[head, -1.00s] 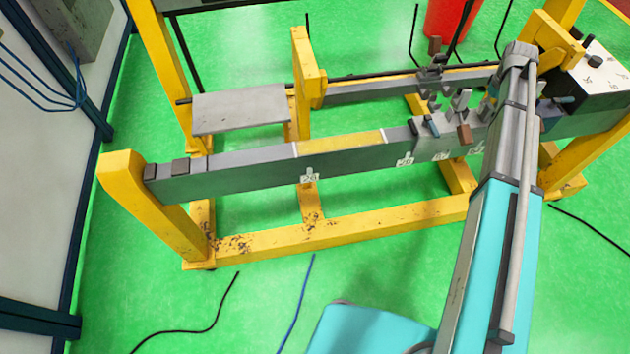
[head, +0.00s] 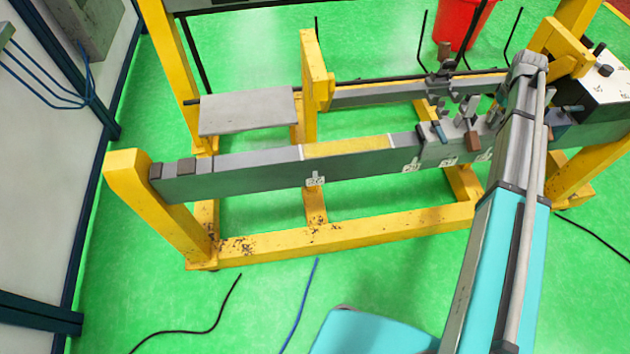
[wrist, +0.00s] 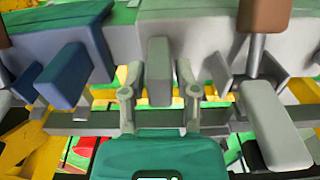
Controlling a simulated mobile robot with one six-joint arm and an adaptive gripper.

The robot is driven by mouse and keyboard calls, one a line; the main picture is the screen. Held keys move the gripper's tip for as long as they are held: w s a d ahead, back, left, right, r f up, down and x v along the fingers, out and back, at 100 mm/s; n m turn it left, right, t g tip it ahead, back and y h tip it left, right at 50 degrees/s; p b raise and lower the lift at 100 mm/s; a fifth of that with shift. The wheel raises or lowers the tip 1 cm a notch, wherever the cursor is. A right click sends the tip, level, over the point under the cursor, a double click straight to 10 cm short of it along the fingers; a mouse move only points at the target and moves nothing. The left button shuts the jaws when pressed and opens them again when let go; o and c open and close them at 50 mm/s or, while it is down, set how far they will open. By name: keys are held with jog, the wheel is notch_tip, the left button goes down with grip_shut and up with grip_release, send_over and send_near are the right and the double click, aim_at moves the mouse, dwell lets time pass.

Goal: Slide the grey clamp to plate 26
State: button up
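In the wrist view my gripper (wrist: 160,98) has its two grey fingers apart, one on each side of an upright grey block (wrist: 159,65), which I take as the grey clamp's handle. A gap shows between the block and each finger. In the head view the clamps (head: 465,125) sit in a cluster on the right half of the front beam. Which of them is the grey one at my gripper is unclear, as my arm hides the gripper there. Plate 26 (head: 315,181) is a small white label on the front beam's side, well left of the cluster.
A blue handle (wrist: 62,75) stands left of my gripper, and a grey lever (wrist: 275,125) and brown block (wrist: 265,14) stand close on the right. The front beam (head: 240,175) is clear from the cluster leftwards past a yellow stretch (head: 348,147). A white control box (head: 603,80) is at right.

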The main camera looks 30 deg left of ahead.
aim_at(443, 122)
jog(key=shift+s+a, duration=0.1)
jog(key=shift+s+a, duration=1.6)
jog(key=shift+a, duration=0.6)
jog(key=shift+s+a, duration=1.6)
jog(key=shift+a, duration=0.65)
jog(key=shift+s+a, duration=1.6)
jog(key=shift+a, duration=0.6)
jog(key=shift+s+a, duration=0.4)
jog(key=shift+a, duration=0.1)
jog(key=shift+s+a, duration=1.45)
jog(key=shift+a, duration=0.55)
jog(key=shift+s+a, duration=1.45)
jog(key=shift+a, duration=0.55)
jog(key=shift+s+a, duration=1.45)
jog(key=shift+a, duration=0.55)
jog(key=shift+s+a, duration=0.1)
jog(key=shift+a, duration=0.05)
jog(key=shift+s+a, duration=1.25)
jog(key=shift+a, duration=0.5)
jog(key=shift+s+a, duration=1.3)
jog(key=shift+a, duration=0.5)
jog(key=shift+s+a, duration=1.25)
jog(key=shift+a, duration=0.5)
